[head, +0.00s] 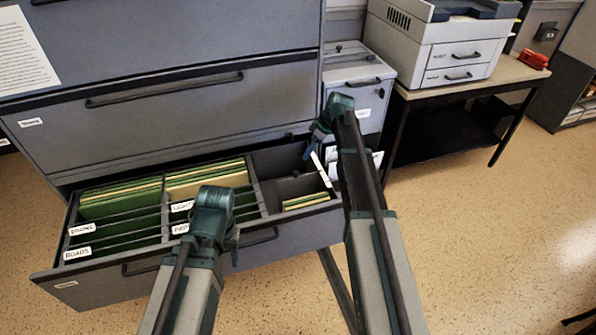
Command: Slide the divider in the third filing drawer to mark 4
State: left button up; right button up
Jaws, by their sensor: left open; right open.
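The open grey filing drawer (94,292) is pulled out at the lower left. Its left and middle sections hold green and cream folders with white labels such as ROADS (78,253). In the right section a dark crosswise divider (290,187) stands in front of an empty space, with a few folders before it. A white tag strip (320,169) is at its right end. Position marks are not readable. My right gripper (309,146) is open above the drawer's back right corner, near the strip. My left gripper (232,238) is open over the drawer's front middle, its fingers mostly hidden.
Closed cabinet drawers (170,112) with bar handles rise behind the open one. A small grey cabinet (358,72) and a table with a printer (440,48) stand to the right. A red stapler-like object (534,59) lies on the table. The speckled floor (480,230) at right is clear.

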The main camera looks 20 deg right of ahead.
aim_at(296, 171)
jog(key=b+x, duration=1)
jog(key=x, duration=0.2)
jog(key=shift+s+d+f+b, duration=0.1)
jog(key=shift+d+b, duration=0.05)
jog(key=shift+b, duration=0.25)
jog(key=shift+w+a+f+b, duration=0.2)
jog(key=shift+a+f+b, duration=0.05)
jog(key=shift+f+b, duration=0.35)
jog(key=shift+r, duration=0.1)
jog(key=shift+c, duration=0.2)
grip_shut()
